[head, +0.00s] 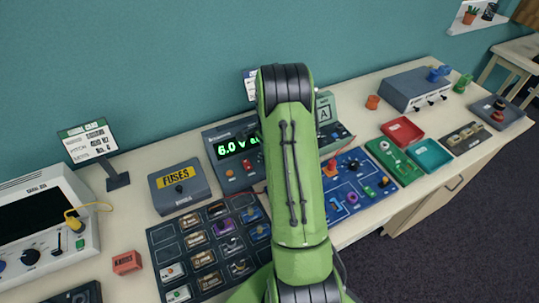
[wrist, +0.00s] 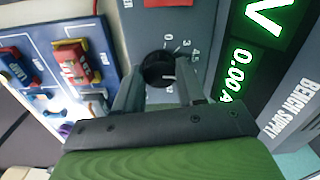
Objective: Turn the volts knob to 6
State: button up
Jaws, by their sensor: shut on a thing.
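The bench supply (head: 227,172) stands at the back middle of the table. Its green display (head: 237,146) reads 6.0 V in the head view; the rest of the line is hidden by my arm. In the wrist view the black volts knob (wrist: 156,67) sits on the grey panel, with marks such as 0, 3 and 4.5 around it. Its white pointer line faces right; the mark there is hard to read. My gripper (wrist: 160,84) is shut on the knob, one finger on each side. In the head view my arm hides the knob and gripper.
A FUSES box (head: 180,190) and a tray of compartments (head: 163,255) stand left of my arm. A blue board with parts (head: 372,184) lies close on the right.

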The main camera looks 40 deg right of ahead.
jog(key=shift+m, duration=0.6)
jog(key=o, duration=1.1)
jog(key=shift+c, duration=0.2)
notch_tip(320, 180, up, 16)
jog(key=p, duration=0.1)
jog(key=shift+a, duration=0.1)
